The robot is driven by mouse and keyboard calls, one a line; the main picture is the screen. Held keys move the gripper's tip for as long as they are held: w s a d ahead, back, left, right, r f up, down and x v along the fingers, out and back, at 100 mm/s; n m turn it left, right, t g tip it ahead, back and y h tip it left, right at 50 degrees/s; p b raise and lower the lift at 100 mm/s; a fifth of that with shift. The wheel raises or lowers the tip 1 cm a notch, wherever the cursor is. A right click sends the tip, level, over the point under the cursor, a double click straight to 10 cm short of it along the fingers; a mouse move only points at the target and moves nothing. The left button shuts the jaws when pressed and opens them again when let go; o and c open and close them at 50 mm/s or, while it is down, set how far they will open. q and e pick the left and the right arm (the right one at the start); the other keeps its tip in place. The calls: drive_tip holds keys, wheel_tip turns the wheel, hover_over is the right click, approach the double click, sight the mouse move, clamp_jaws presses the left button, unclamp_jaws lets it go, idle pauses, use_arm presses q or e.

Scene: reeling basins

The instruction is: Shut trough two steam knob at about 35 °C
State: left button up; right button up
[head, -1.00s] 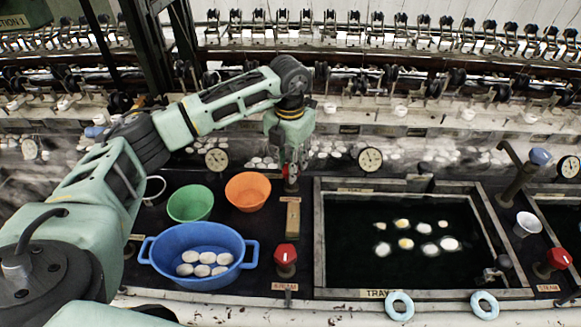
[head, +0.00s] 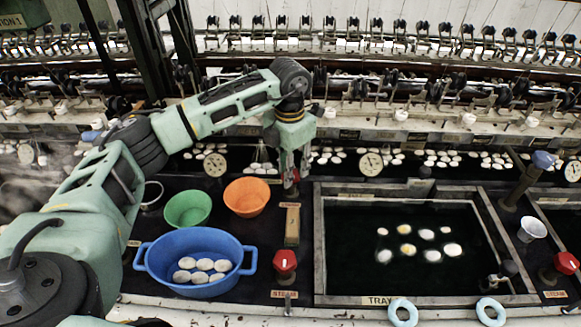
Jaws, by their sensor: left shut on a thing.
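A red steam knob (head: 285,262) stands between the blue tub and the middle trough (head: 319,245), above a label reading STEAM. Another red knob (head: 566,263) stands at the far right, also by a STEAM label. I cannot tell from labels which trough is number two. The middle trough holds dark water with several pale cocoons (head: 432,255). A round dial (head: 371,163) is behind it; its reading is too small to tell. My left gripper (head: 290,184) points down behind the nearer knob, apart from it, shut on a small red thing mostly hidden by its fingers. My right gripper is not in view.
A blue tub (head: 196,280) of cocoons, a green bowl (head: 188,209) and an orange bowl (head: 247,197) stand at left. A wooden piece (head: 292,225) lies below my gripper. A tap (head: 522,183) and white cup (head: 532,229) stand right of the trough.

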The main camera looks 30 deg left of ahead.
use_arm(q)
drive_tip(key=o, duration=0.7)
drive_tip(key=shift+a, duration=0.3)
drive_tip(key=o, duration=0.3)
drive_tip(key=shift+a, duration=0.1)
drive_tip(key=shift+r, duration=0.25)
wheel_tip(320, 180, up, 12)
drive_tip(key=shift+f, duration=0.25)
